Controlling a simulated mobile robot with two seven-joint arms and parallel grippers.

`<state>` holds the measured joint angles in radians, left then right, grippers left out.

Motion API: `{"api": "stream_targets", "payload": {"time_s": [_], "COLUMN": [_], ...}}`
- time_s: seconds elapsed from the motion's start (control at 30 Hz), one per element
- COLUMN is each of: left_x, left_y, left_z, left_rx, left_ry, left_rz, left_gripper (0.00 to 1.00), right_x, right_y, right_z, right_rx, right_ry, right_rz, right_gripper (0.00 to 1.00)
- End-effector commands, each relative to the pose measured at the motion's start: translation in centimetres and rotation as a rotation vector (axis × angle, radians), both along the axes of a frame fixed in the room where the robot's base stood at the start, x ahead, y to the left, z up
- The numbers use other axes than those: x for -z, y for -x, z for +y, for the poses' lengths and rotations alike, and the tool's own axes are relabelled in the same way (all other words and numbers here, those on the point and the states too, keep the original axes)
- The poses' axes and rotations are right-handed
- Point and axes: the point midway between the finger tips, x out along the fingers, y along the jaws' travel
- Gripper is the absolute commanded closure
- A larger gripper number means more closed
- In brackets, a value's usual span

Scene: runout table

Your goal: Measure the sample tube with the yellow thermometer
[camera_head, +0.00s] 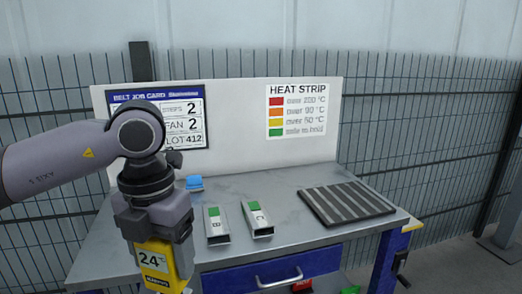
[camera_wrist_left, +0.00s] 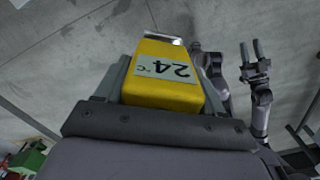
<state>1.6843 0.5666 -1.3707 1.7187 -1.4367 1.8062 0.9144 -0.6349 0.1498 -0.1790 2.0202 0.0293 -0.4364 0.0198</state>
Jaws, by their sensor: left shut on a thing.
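The yellow thermometer (camera_head: 166,264) is gripped in my left gripper (camera_head: 158,240), low at the left front of the table. Its display reads 24 °C, and it also shows between the fingers in the left wrist view (camera_wrist_left: 170,75). Two square metal tubes lie on the table to the right of the gripper: tube B (camera_head: 217,225) and tube C (camera_head: 257,219). Each has a green mark at its far end. The thermometer is apart from both. Which is the sample tube I cannot tell. My right gripper (camera_wrist_left: 254,58) shows open and empty in the left wrist view.
A dark ribbed mat (camera_head: 345,202) lies on the right of the grey table (camera_head: 290,240). A small blue object (camera_head: 193,183) is near the back panel. The panel carries a job card (camera_head: 160,97) and a heat strip chart (camera_head: 297,110). A blue drawer (camera_head: 250,277) is below.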

Motion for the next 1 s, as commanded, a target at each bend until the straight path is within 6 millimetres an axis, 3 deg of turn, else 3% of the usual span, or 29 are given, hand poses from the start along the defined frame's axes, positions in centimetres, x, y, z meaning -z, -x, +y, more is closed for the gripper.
{"api": "stream_targets", "payload": {"time_s": [1.0], "left_x": [4.1], "left_y": [-0.3], "left_z": [3.8], "left_rx": [1.538], "left_ry": [-0.009], "left_rz": [-0.009], "left_gripper": [0.53], "right_x": [-2.5], "right_y": [0.6], "right_z": [-0.6], "right_rx": [0.009], "right_ry": [0.016], "right_rz": [0.002], "right_gripper": [0.57]}}
